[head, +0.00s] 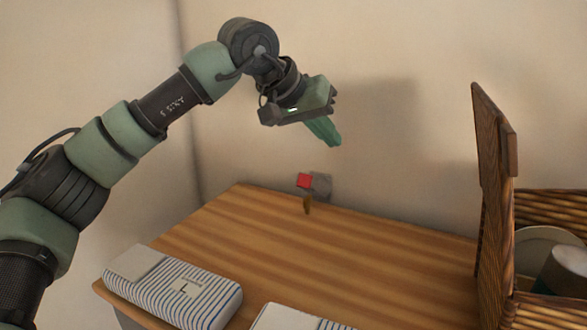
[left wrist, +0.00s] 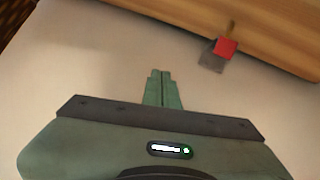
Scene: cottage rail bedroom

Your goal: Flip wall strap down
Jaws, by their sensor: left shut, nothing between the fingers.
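The wall strap (head: 307,204) is a short brown tab. It hangs below a small grey plate (head: 320,184) with a red square (head: 304,180), on the wall just above the back edge of the wooden table. In the left wrist view the strap (left wrist: 232,25) shows at the upper right, beyond the red square (left wrist: 226,47) and the grey plate (left wrist: 209,62). My left gripper (head: 335,143) is above the plate, apart from it, pointing down and to the right. Its fingers (left wrist: 163,74) are together and empty. My right gripper is not in view.
The wooden table (head: 330,240) is clear in the middle. Striped folded packets (head: 175,287) lie at its front left and front (head: 295,318). A wicker basket (head: 492,190) with its tall side up stands at the right and holds crockery-like items (head: 550,245).

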